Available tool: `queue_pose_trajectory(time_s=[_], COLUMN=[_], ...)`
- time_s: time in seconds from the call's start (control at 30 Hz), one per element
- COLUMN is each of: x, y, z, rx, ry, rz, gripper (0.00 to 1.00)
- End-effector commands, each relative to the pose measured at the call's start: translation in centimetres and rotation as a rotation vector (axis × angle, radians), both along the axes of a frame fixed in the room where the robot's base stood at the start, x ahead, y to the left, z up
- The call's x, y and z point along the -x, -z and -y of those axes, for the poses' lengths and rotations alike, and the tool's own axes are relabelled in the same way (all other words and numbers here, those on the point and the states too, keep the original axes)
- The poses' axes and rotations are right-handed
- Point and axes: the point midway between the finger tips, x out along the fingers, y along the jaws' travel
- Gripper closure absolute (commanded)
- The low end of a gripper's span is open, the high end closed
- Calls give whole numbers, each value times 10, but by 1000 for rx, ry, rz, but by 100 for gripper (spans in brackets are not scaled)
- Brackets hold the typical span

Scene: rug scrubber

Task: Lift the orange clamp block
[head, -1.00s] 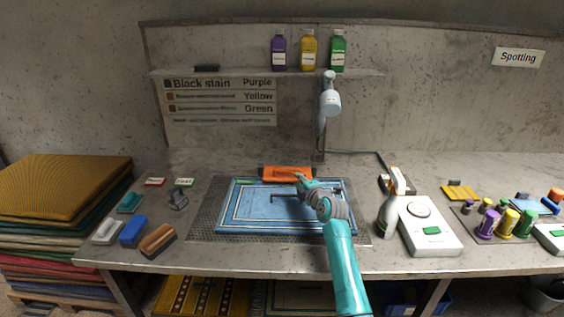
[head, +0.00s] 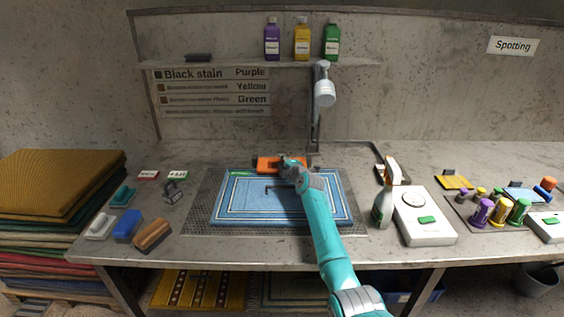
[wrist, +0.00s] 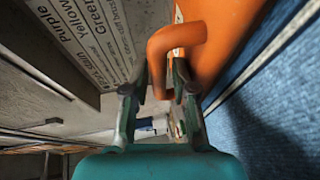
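The orange clamp block (head: 267,164) lies at the back edge of the blue rug (head: 235,205). In the wrist view the clamp block (wrist: 225,35) fills the upper right, with its orange bent handle (wrist: 157,62) standing out from it. My gripper (head: 285,161) is at the block in the head view, covering part of it. In the wrist view my gripper (wrist: 160,75) has its fingers apart, with the handle between their tips. A gap shows beside the left finger; I cannot tell whether the right finger touches the handle.
A faucet-like sprayer (head: 324,93) hangs behind the rug. Brushes (head: 153,235) lie to the left. Bottles (head: 302,38) stand on the shelf above.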

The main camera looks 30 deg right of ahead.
Motion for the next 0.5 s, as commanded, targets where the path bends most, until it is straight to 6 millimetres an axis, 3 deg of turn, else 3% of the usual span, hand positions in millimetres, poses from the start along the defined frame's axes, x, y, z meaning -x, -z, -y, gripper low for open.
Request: queue_pose_trajectory(time_s=[0.5], x=[-9], y=[2], z=[2], rx=[0], ry=[1], rz=[0], gripper=[73])
